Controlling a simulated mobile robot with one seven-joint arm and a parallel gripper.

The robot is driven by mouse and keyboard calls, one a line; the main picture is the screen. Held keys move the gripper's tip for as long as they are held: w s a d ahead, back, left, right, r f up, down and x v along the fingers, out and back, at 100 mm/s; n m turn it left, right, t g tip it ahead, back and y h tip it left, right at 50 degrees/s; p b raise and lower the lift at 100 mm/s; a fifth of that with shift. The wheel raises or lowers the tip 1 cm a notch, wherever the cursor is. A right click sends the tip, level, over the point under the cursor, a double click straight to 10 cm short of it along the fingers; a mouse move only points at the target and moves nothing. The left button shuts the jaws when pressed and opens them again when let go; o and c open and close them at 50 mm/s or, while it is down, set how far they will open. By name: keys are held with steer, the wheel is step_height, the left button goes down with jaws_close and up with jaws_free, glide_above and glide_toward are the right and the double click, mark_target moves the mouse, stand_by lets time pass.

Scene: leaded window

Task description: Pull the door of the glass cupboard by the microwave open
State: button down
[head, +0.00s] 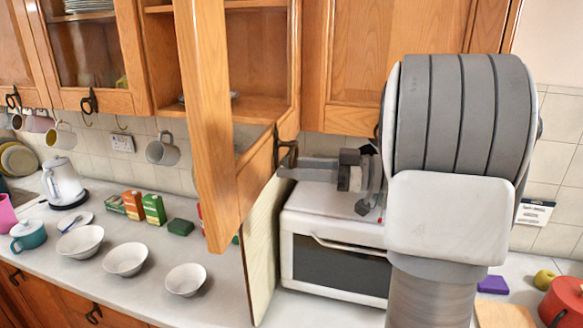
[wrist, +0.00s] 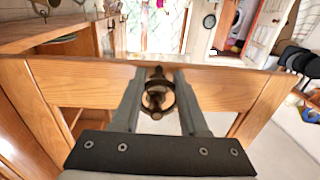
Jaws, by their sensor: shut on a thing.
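The wooden glass cupboard door (head: 207,120) stands swung well out from its cabinet in the head view, seen nearly edge-on. Its dark handle (wrist: 158,92) is between my gripper's fingers in the wrist view, on the lower wooden rail of the door (wrist: 85,85). My gripper (head: 285,165) is shut on this handle, reaching in from the right. The open cabinet interior (head: 210,60) shows to the left of and behind the door. The white microwave (head: 335,245) stands on the counter below my gripper, partly hidden by my arm.
Bowls (head: 125,258), small boxes (head: 153,208) and a white kettle (head: 62,182) stand on the counter at left. Mugs (head: 162,150) hang below the cabinets. A wooden board (head: 262,250) stands upright beside the microwave. A red pot (head: 565,300) is at far right.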

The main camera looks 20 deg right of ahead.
steer(key=shift+s+d+f, duration=0.1)
steer(key=shift+d+f, duration=0.1)
steer(key=shift+d, duration=0.2)
steer(key=c, duration=0.8)
jaws_free()
steer(key=shift+c, duration=0.2)
steer(key=o, duration=0.4)
steer(key=shift+s+d+r, duration=0.15)
steer(key=shift+s+d, duration=0.15)
steer(key=shift+d, duration=0.1)
steer(key=b+v, duration=0.1)
steer(key=v, duration=1.5)
steer(key=shift+s+d, duration=0.25)
steer(key=shift+s, duration=0.05)
